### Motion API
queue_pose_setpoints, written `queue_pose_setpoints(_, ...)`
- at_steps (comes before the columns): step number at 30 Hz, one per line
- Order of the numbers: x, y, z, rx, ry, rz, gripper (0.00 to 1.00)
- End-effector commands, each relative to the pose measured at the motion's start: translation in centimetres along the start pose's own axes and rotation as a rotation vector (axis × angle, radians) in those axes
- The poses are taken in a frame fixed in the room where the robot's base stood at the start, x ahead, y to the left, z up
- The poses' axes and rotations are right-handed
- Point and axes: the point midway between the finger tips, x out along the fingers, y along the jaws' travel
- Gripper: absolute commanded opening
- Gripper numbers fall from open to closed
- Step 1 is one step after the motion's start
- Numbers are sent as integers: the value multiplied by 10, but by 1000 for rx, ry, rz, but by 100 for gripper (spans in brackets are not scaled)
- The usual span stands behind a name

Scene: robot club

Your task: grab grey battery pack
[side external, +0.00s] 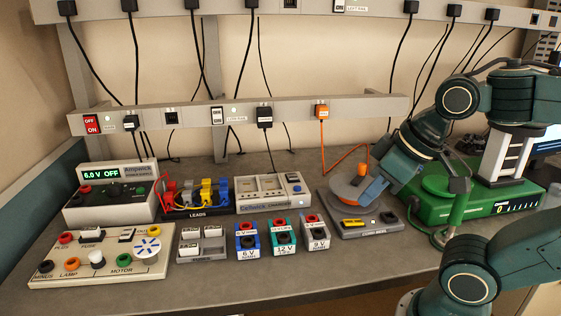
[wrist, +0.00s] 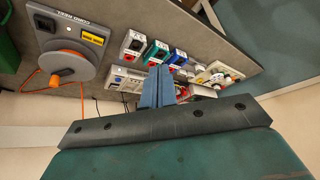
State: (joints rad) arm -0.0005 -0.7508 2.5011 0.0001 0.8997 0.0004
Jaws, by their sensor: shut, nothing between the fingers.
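The grey battery pack (side external: 314,233) stands on the bench at the right end of a row of three packs, with a red terminal and a white label. Left of it are a teal 12 V pack (side external: 281,237) and a blue 6 V pack (side external: 246,240). In the wrist view the grey pack (wrist: 132,46) is the leftmost of the three. My gripper (wrist: 160,70) shows there as blue fingers, closed together and empty, apart from the packs.
A cable reel (side external: 345,190) with an orange cable stands right of the grey pack. A grey tray (side external: 188,252) lies left of the packs; a charger (side external: 275,197) and leads rack (side external: 198,210) stand behind. Bare bench (side external: 270,278) lies in front.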

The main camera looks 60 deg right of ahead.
Motion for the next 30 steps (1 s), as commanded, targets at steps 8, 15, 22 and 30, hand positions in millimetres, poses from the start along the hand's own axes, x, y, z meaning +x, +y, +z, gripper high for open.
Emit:
queue_pose_setpoints(8, 0, 0, 0, 0, 0, 0, 0)
queue_pose_setpoints(15, 0, 0, 0, 0, 0, 0, 16)
queue_pose_setpoints(22, 0, 0, 0, 0, 0, 0, 61)
queue_pose_setpoints(30, 0, 0, 0, 0, 0, 0, 76)
